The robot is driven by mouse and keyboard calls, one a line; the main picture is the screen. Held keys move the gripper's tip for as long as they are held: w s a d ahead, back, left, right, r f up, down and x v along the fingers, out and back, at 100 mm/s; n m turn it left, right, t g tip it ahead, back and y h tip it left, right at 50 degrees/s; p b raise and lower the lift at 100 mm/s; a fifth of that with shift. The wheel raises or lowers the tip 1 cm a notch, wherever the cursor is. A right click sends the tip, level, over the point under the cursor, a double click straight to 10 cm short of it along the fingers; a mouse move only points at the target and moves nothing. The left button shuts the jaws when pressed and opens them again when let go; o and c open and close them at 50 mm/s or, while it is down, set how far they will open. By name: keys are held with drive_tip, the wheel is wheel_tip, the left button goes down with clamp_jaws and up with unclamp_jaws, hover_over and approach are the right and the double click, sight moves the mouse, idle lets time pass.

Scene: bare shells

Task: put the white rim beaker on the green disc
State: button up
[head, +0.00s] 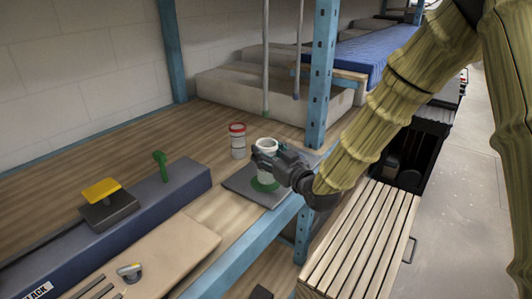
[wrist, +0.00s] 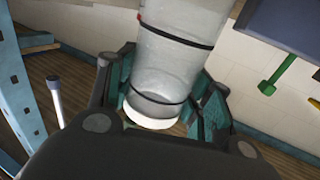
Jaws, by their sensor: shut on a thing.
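The white rim beaker (head: 266,144) is clear and upright in the head view, with its lower part partly hidden by my gripper. My gripper (head: 270,158) is shut around its side. The green disc (head: 264,187) lies on a dark grey plate (head: 243,184), directly under the beaker in the head view. I cannot tell whether the beaker's base touches the disc. The disc does not show in the wrist view.
A red-rimmed beaker (head: 238,142) stands close behind, to the left. A blue shelf post (head: 320,75) rises close on the right. A dark blue box (head: 140,215) with a green-handled thing (head: 161,165) and a yellow-topped block (head: 106,202) lies left.

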drive_tip(key=w, duration=0.3)
drive_tip(key=shift+a+f+p, duration=0.15)
drive_tip(key=shift+a+p, duration=0.05)
drive_tip(key=shift+p, duration=0.1)
drive_tip(key=shift+w, duration=0.55)
drive_tip(key=shift+s+f+p, duration=0.1)
drive_tip(key=shift+f+p, duration=0.75)
drive_tip(key=shift+f, duration=0.9)
drive_tip(key=shift+f, duration=0.25)
drive_tip(key=o, duration=1.1)
drive_tip(key=shift+r, duration=0.15)
drive_tip(key=b, duration=0.4)
approach(266, 146)
drive_tip(key=f, duration=0.2)
drive_tip(key=d+f, duration=0.1)
drive_tip(key=f, duration=0.1)
drive_tip(key=shift+s+f, duration=0.1)
drive_tip(key=shift+s, duration=0.2)
